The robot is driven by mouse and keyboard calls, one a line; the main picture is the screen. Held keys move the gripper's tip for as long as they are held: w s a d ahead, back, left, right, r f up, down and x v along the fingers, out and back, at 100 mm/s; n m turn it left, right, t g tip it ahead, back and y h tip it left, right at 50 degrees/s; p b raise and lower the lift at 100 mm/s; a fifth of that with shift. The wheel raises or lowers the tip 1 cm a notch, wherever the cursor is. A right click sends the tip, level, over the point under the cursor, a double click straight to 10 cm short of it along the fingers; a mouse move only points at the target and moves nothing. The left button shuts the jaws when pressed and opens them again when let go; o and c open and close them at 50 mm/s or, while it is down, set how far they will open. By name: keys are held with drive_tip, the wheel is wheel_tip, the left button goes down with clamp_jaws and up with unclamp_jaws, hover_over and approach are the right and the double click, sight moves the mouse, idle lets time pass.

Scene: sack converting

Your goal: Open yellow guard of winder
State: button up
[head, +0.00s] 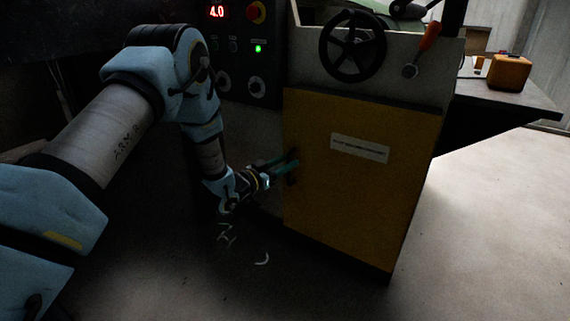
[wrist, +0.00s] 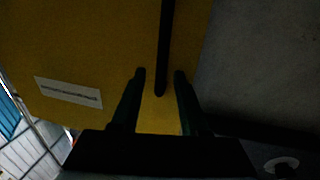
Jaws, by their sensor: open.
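The yellow guard (head: 350,205) is a flat panel on the front of the winder (head: 310,50), with a white label on it. It looks closed against the machine. In the wrist view the guard (wrist: 95,45) fills the upper left. Its dark bar handle (wrist: 165,50) runs down the panel close to its right edge in that view. My gripper (head: 295,163) is at the left edge of the guard in the head view. In the wrist view my gripper (wrist: 160,73) is open, with the handle's end between its two fingertips. I cannot tell whether the fingers touch the handle.
A black handwheel (head: 353,46) and an orange-handled lever (head: 422,48) are above the guard. A control panel (head: 240,50) with a 4.0 display is at left. A table (head: 505,95) with an orange box (head: 510,72) stands at right. Floor (head: 480,200) right of the guard is clear.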

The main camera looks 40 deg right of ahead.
clamp_jaws()
idle(1.3)
